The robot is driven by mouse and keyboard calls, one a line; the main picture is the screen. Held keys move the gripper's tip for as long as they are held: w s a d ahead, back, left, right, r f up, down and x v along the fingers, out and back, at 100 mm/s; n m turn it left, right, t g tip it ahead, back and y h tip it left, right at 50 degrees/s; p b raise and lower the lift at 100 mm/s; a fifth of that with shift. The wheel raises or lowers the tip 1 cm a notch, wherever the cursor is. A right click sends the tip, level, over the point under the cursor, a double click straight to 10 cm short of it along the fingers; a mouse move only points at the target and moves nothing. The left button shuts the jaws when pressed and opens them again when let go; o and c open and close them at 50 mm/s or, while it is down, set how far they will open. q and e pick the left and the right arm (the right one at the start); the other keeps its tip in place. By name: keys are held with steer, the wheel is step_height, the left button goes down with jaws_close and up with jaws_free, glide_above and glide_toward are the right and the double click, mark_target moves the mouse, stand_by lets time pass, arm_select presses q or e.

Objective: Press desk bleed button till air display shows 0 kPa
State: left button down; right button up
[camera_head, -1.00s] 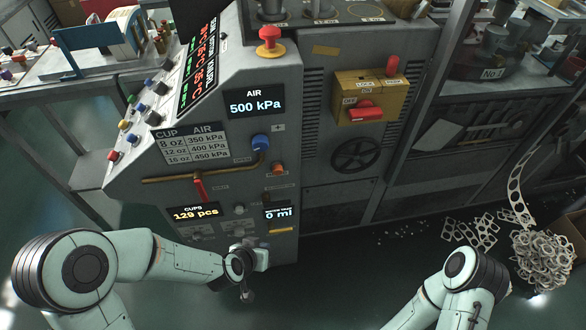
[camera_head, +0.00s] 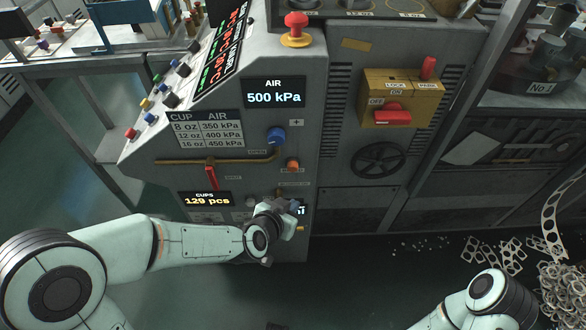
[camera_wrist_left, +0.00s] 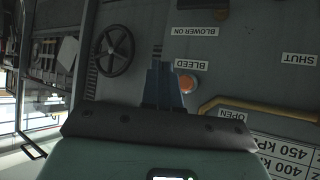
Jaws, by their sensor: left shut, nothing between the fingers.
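The grey desk panel carries the air display (camera_head: 273,94), which reads 500 kPa. The orange bleed button (camera_head: 292,165) sits below the blue knob (camera_head: 276,137). In the left wrist view the bleed button (camera_wrist_left: 187,84) shows beside the BLEED label, just right of the fingers. My left gripper (camera_head: 290,208) is shut and empty, in front of the lower panel, below the button in the head view. The fingers also show in the left wrist view (camera_wrist_left: 160,75). I cannot tell how far they are from the panel. Only part of my right arm shows; its gripper is out of view.
A red-handled lever (camera_head: 211,176) and a brass pipe lie left of the button. The cups display (camera_head: 206,199) reads 129 pcs. A red mushroom button (camera_head: 296,25) stands on top. A yellow switch box (camera_head: 402,97) and a handwheel (camera_head: 381,160) are to the right.

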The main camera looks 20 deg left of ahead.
mark_target(293, 167)
arm_select(q)
steer(key=w+a+p, duration=0.1)
steer(key=w+a, duration=0.1)
steer(key=w, duration=0.5)
steer(key=shift+w, duration=0.35)
steer(key=shift+a, duration=0.1)
steer(key=shift+w, duration=0.15)
stand_by(1.5)
steer(key=shift+w+a, duration=0.1)
steer(key=shift+w, duration=0.15)
steer(key=shift+w+a+p, duration=0.2)
steer(key=shift+w+p, duration=0.1)
steer(key=shift+w, duration=0.2)
stand_by(0.7)
steer(key=shift+s, duration=0.15)
steer(key=shift+s+d, duration=0.3)
steer(key=shift+s, duration=0.45)
